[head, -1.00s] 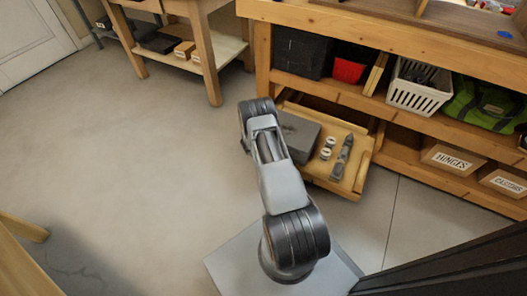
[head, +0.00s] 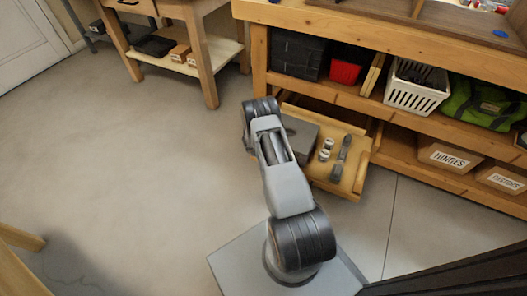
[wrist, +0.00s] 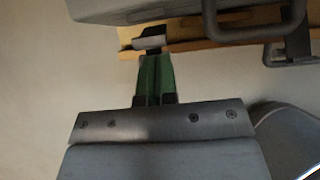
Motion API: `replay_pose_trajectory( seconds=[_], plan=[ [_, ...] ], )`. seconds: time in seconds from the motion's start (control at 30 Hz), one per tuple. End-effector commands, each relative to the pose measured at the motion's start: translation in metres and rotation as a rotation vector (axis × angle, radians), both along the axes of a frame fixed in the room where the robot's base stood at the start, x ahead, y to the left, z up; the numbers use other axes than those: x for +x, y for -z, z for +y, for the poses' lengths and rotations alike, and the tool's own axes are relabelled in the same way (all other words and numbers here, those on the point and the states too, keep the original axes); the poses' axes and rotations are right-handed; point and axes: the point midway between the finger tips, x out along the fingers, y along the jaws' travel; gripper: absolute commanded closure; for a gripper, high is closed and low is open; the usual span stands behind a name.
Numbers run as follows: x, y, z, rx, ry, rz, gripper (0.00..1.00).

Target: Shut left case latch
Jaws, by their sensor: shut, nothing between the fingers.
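The grey case (head: 301,140) lies in the pulled-out wooden drawer (head: 360,178), partly hidden behind my arm in the head view. In the wrist view the case (wrist: 150,10) fills the top edge, with a dark handle (wrist: 256,32) on its near side. A small pale tab that looks like the left latch (wrist: 150,43) hangs below the case edge, left of the handle. A dark latch-like part (wrist: 291,50) shows right of the handle. My gripper (wrist: 154,58) is shut and empty, its green fingers right at the pale tab; contact cannot be told. The head view hides the gripper.
Tools and small round pieces (head: 326,150) lie in the drawer right of the case. Above are a black bin (head: 296,54), a red bin (head: 345,71) and a white basket (head: 417,88) on the bench shelf. The floor to the left is clear.

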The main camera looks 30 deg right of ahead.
Motion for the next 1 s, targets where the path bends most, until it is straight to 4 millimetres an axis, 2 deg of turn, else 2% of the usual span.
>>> replay_pose_trajectory(
  seconds=[0.37,0.8,1.0],
  plan=[
    [0.002,-0.002,0.001,0.0,-0.006,0.0,1.0],
    [0.002,-0.017,0.001,0.0,-0.006,0.0,1.0],
    [0.002,-0.018,0.001,0.001,-0.007,0.001,1.0]
  ],
)
